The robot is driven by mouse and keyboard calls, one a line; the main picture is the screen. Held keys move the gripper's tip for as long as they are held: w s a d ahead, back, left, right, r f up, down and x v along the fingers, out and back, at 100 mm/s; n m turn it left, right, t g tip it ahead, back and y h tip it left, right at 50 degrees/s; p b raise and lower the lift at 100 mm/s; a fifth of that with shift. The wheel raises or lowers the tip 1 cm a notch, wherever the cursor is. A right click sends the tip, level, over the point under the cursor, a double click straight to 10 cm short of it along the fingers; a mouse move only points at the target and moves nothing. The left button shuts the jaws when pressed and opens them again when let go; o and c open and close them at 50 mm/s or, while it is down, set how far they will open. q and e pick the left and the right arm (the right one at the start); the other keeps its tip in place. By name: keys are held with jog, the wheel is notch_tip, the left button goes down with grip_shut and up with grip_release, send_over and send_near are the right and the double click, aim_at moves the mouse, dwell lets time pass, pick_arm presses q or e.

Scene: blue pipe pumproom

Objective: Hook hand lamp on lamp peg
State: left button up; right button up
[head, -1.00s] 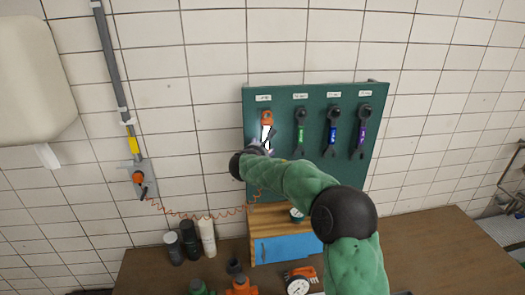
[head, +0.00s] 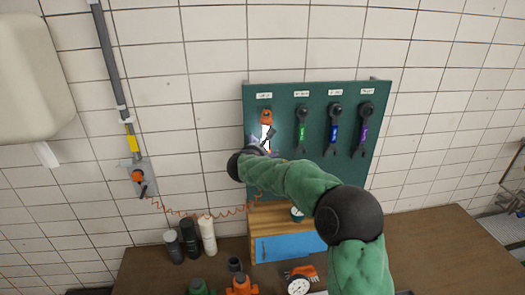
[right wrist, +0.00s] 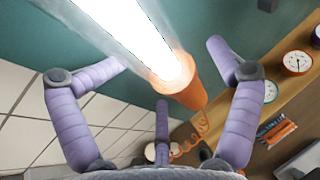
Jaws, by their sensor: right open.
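The hand lamp (head: 267,117) is upright against the green board, under the leftmost label, with its orange top up and its lit white tube below. Its peg cannot be made out behind the orange top. In the right wrist view the glowing tube (right wrist: 140,35) runs down to the orange handle (right wrist: 187,88). My right gripper (head: 260,147) is at the lower part of the lamp. Its purple fingers are spread on both sides of the handle, with visible gaps. My left gripper is not in view.
Several wrenches, such as the green-marked one (head: 301,128), hang to the right on the board (head: 318,92). An orange coiled cord (head: 190,214) runs left to a wall socket (head: 139,177). The bench (head: 440,240) holds bottles, gauges and a wood-and-blue box (head: 290,247).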

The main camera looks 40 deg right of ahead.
jog(key=v, duration=1)
jog(key=shift+s+a+r, duration=0.15)
jog(key=shift+s+a, duration=0.05)
jog(key=shift+a, duration=0.1)
